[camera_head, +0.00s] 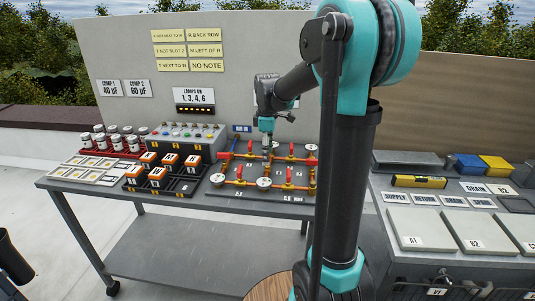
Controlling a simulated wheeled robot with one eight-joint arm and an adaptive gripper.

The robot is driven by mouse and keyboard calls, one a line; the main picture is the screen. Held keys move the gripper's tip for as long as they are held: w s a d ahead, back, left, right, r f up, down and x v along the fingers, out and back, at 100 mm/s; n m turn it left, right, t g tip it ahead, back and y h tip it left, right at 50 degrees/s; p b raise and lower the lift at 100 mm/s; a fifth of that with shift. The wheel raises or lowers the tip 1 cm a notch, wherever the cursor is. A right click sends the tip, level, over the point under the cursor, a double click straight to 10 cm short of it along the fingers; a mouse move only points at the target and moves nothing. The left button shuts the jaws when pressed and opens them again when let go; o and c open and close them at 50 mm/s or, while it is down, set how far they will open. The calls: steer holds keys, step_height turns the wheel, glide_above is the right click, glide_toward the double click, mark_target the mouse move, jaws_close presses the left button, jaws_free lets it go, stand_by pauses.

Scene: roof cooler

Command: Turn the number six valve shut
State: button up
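A valve board (225,198) on the grey table carries copper-coloured pipes, several round white gauges and several valves with red handles. My gripper (267,153) points down over the back row of the board, close to the pipe there. Its fingers are tiny in this view; I cannot tell whether they touch a handle or are open.
My arm hides the board's right end. Left of the board are a black rack (132,186) of orange blocks, a control box (187,140) and a red tray (84,151) of jars. A lamp sign (194,97) reads "1, 3, 4, 6". A second bench (398,264) stands right.

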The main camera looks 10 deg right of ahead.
steer(key=c, duration=1)
steer(key=shift+c, duration=0.2)
steer(key=m, duration=0.3)
steer(key=shift+m, duration=0.4)
steer(key=m, duration=0.4)
steer(key=shift+m, duration=0.3)
steer(key=m, duration=0.4)
steer(key=shift+m, duration=2)
